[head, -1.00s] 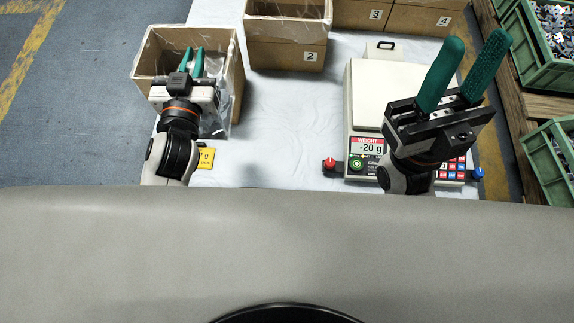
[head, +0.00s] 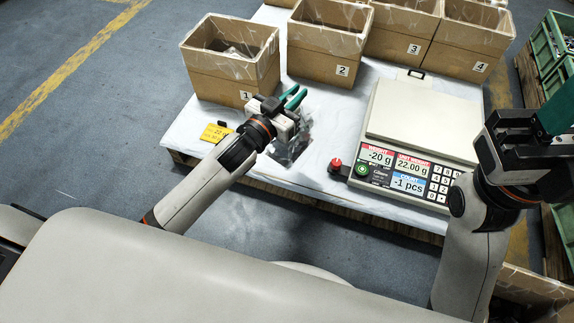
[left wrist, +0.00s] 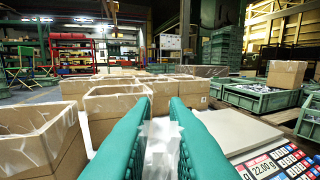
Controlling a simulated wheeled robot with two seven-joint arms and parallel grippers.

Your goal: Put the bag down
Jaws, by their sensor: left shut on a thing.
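My left gripper (head: 292,98) is shut on a clear plastic bag (head: 290,148), which hangs below it in the head view. The bag is over the white-covered table (head: 330,120), near its front edge, between box 1 and the scale. I cannot tell whether its bottom touches the table. In the left wrist view the pale bag (left wrist: 161,140) shows between the green fingers. My right gripper (head: 553,118) is at the right edge of the head view, partly cut off, so its opening cannot be seen.
Box 1 (head: 215,85) stands behind the left gripper, with boxes 2 (head: 320,65), 3 (head: 400,42) and 4 (head: 462,60) along the back. The scale (head: 420,120) reads -20 g. A yellow tag (head: 214,133) lies left of the gripper.

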